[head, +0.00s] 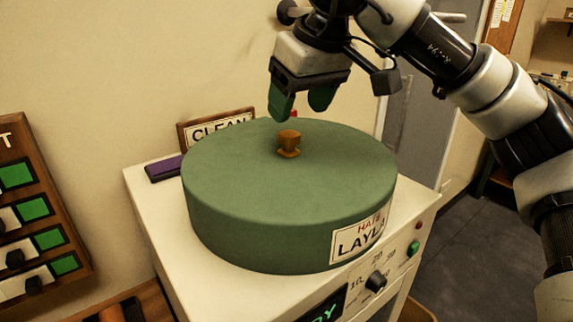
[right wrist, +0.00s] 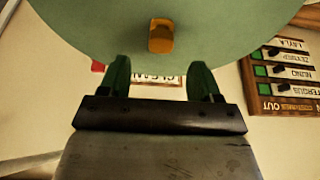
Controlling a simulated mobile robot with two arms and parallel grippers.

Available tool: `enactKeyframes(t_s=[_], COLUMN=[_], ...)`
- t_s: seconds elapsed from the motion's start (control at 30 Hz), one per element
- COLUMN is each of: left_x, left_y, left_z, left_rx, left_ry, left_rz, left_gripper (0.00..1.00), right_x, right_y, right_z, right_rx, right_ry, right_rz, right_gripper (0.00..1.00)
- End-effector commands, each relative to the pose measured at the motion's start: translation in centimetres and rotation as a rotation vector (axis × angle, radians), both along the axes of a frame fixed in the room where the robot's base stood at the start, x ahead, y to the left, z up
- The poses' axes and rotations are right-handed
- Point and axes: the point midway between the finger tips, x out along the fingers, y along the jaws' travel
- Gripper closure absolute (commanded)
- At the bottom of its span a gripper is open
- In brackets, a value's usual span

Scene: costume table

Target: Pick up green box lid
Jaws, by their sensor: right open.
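The green box lid (head: 235,185) is the top of a large round green hat box with a small orange-brown knob (head: 288,144) at its centre. A label reading "HATS LAYLA" is on the box's front side. My right gripper (head: 302,108) is open and empty, above and behind the knob, with its green fingers pointing down. In the right wrist view the open fingers (right wrist: 160,78) are apart, and the knob (right wrist: 160,36) shows beyond them, not between them. The lid (right wrist: 100,25) fills the top of that view. My left gripper is not in view.
The box stands on a white machine (head: 160,230) with dials and a green display. A "CLEAN" sign (head: 215,129) and a purple block (head: 163,168) are behind it. A wooden board with green tags (head: 40,215) hangs at left.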

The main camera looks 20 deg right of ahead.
Motion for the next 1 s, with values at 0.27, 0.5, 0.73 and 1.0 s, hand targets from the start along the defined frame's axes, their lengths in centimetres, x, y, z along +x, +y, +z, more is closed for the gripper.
enactKeyframes(t_s=[0.27, 0.5, 0.73, 1.0], left_x=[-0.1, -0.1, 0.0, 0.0], left_y=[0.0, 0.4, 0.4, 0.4], left_z=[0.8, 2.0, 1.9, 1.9], left_rx=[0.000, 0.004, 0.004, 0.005], left_ry=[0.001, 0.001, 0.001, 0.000], left_rz=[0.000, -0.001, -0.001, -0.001], left_gripper=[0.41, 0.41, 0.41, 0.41], right_x=[0.8, 2.0, 2.2, 2.2], right_y=[0.3, 0.8, 0.9, 0.9], right_z=[-2.2, -5.4, -6.1, -6.1], right_rx=[-0.002, 0.000, 0.001, 0.001], right_ry=[0.003, 0.002, -0.001, -0.001], right_rz=[0.000, -0.001, -0.001, -0.001], right_gripper=[0.36, 0.36, 0.36, 0.65])
